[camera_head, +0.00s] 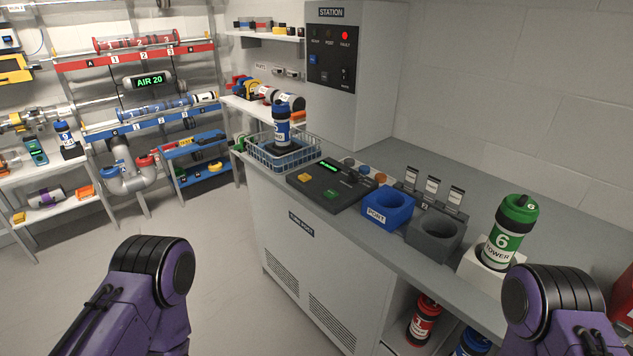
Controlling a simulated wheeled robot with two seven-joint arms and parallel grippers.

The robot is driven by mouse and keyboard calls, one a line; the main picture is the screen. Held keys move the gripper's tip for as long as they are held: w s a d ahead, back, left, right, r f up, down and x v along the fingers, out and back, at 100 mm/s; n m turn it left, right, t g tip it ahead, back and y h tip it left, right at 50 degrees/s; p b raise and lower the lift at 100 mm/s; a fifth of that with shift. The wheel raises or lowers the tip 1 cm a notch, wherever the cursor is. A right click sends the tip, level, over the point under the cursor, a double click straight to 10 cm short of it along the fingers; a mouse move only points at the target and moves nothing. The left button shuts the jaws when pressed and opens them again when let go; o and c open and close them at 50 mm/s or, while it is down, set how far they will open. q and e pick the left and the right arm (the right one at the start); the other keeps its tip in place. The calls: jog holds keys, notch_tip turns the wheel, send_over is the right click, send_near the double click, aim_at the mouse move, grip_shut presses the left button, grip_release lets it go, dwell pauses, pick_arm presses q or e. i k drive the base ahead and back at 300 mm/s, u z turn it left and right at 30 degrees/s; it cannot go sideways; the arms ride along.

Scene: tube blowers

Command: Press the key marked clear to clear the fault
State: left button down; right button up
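A grey station cabinet (355,80) stands at the back of the counter, with a dark panel (331,55) on its front. A red lamp (345,35) is lit at the panel's upper right. A small blue key (312,59) and a black key (324,76) sit lower on the panel; their lettering is too small to read. A dark console (330,187) on the counter has a green display, a yellow key (305,177) and a green key (331,194), also not legible. Only my purple arm links show at the lower left and lower right; both grippers are out of view.
A wire basket (283,152) holding a blue tube stands left of the console. A blue port (388,208), a grey socket (435,233) and a green tube (508,232) in a white holder line the counter to the right. Shelves with tubes fill the left. Floor ahead is clear.

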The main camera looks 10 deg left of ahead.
aim_at(303, 177)
jog(key=z, duration=0.5)
jog(key=k, duration=1.25)
jog(key=z, duration=0.2)
jog(key=i, duration=0.35)
jog(key=u, duration=0.7)
jog(key=i, duration=1.5)
jog(key=z, duration=0.65)
